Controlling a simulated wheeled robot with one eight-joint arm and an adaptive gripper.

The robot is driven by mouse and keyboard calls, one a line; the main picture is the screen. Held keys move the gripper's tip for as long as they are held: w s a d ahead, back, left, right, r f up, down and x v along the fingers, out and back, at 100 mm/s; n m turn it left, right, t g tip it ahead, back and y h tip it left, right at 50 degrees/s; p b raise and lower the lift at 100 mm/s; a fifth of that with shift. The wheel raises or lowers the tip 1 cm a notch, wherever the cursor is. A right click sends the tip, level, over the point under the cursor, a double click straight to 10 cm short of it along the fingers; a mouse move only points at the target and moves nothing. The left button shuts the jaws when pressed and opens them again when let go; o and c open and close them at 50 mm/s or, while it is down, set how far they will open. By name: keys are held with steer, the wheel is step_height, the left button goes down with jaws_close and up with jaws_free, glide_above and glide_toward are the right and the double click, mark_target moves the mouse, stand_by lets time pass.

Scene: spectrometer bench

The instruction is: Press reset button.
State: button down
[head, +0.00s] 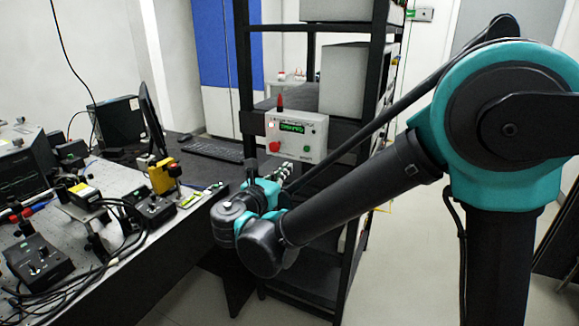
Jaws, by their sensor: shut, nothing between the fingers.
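A pale grey control box (297,137) is fixed to the front of the black shelf rack. It has a green display (292,127), a large red button (274,147) at its lower left, small controls at the right and a red lamp (280,102) on top. The labels are too small to read, so I cannot tell which control is the reset button. My gripper (285,169) is small in view, just below the box in the picture, and looks shut and empty. I cannot tell whether it touches the box.
An optics bench (70,215) with cables, small black boxes and a yellow-topped device (163,176) fills the left. A keyboard (209,150) and monitor (152,116) stand behind it. The rack (246,60) has upright posts near my arm. Floor is open at lower right.

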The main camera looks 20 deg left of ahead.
mark_target(307, 149)
steer(key=w, duration=0.8)
steer(key=w+d, duration=0.1)
steer(key=w, duration=0.3)
steer(key=shift+w, duration=0.1)
